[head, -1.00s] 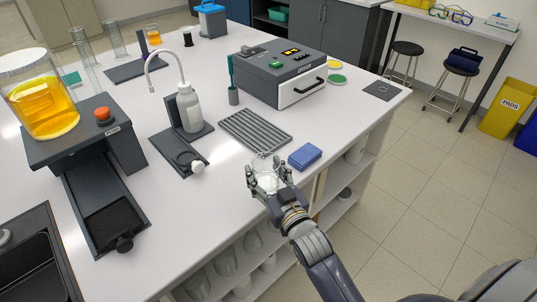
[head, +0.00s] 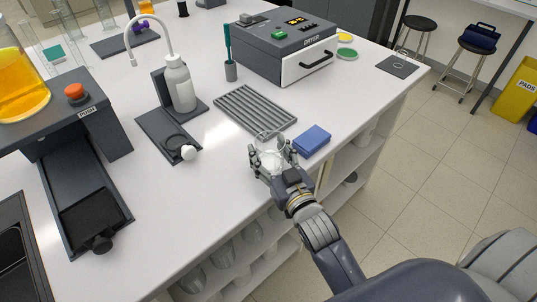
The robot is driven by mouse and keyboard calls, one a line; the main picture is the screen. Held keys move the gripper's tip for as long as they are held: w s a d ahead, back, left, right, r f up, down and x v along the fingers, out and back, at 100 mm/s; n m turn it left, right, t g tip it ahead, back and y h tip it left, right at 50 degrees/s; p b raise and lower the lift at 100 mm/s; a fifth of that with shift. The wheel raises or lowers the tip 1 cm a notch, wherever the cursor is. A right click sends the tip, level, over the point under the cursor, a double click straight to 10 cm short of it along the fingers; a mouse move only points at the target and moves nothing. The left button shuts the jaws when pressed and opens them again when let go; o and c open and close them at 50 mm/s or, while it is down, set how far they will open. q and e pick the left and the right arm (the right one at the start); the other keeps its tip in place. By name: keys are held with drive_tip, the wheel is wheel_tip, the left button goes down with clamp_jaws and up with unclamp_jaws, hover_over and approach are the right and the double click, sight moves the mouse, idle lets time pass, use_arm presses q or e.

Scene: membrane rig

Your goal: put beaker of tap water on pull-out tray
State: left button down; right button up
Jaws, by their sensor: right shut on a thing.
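My right gripper (head: 271,153) is shut on a clear glass beaker (head: 269,163) at the front edge of the white bench. The beaker looks upright; its contents are hard to make out, and the fingers hide part of its sides. I cannot tell whether its base touches the bench. The dark pull-out tray (head: 70,186) extends forward from under the machine with the red push button (head: 74,92), at the left. It has a black recess (head: 92,213) and a knob (head: 103,244) at its front end. The recess looks empty. My left gripper is not in view.
A wash bottle (head: 179,85) on a dark stand, a ribbed grey rack (head: 254,111), a blue block (head: 312,140) and a dryer (head: 287,50) stand behind the beaker. A dark sink (head: 18,250) is at lower left. The bench between beaker and tray is clear.

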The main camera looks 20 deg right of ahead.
drive_tip(key=shift+s+r, duration=0.15)
drive_tip(key=shift+s, duration=0.1)
drive_tip(key=o, duration=1)
drive_tip(key=shift+f, duration=0.2)
drive_tip(key=shift+o, duration=1)
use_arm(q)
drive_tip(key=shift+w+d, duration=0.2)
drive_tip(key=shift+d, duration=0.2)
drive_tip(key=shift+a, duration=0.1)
use_arm(e)
drive_tip(key=shift+r, duration=0.2)
